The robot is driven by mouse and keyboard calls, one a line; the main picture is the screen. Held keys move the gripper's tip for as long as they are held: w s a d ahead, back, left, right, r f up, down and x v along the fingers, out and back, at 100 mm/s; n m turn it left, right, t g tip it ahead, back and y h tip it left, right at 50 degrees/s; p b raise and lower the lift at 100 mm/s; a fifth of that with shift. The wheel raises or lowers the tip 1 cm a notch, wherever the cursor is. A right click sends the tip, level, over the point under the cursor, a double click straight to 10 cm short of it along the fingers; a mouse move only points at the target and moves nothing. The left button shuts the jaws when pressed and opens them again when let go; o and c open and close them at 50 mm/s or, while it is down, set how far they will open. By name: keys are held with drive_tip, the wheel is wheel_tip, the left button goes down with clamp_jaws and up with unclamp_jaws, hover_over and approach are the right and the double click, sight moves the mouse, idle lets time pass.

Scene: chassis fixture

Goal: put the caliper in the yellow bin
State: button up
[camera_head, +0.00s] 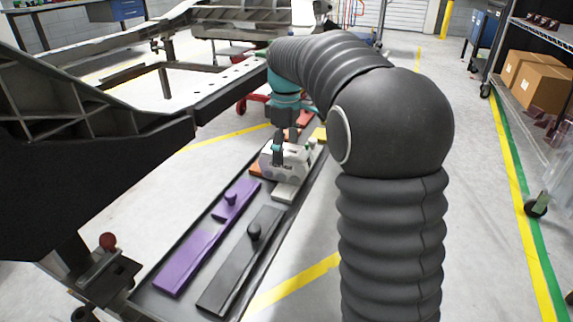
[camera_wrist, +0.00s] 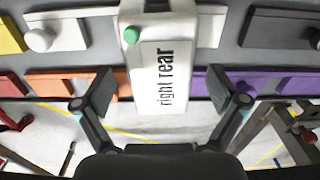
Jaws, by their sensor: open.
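A white block marked "right rear" with a green knob, which I take to be the caliper (camera_wrist: 155,60), lies under my gripper (camera_wrist: 160,88) in the wrist view. My gripper's two fingers are open, one on each side of the block's lower part, with gaps between. In the head view the white block (camera_head: 287,163) sits on the long dark tray (camera_head: 150,297), with my gripper (camera_head: 284,148) right above it. A yellow piece (camera_head: 320,134) shows at the tray's far end; I cannot tell whether it is the yellow bin. It seems to show at the wrist view's left edge (camera_wrist: 9,35).
Purple (camera_head: 205,245) and black (camera_head: 243,262) strips with knobs lie on the near part of the tray. Orange (camera_head: 256,169) and pale grey (camera_head: 288,190) pieces lie beside the block. A black chassis frame (camera_head: 90,150) stands close on the left.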

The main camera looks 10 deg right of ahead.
drive_tip(key=shift+f, duration=1.2)
drive_tip(key=shift+r, duration=0.1)
clamp_jaws()
drive_tip(key=shift+r, duration=0.1)
drive_tip(key=shift+r, duration=0.65)
wheel_tip(320, 180, up, 3)
drive_tip(key=shift+f+p, duration=0.1)
drive_tip(key=shift+p, duration=0.35)
drive_tip(key=s+d+r+p, duration=0.1)
drive_tip(key=s+d+r, duration=0.4)
drive_tip(key=d, duration=0.5)
drive_tip(key=shift+s+r, duration=0.3)
drive_tip(key=shift+r, duration=0.55)
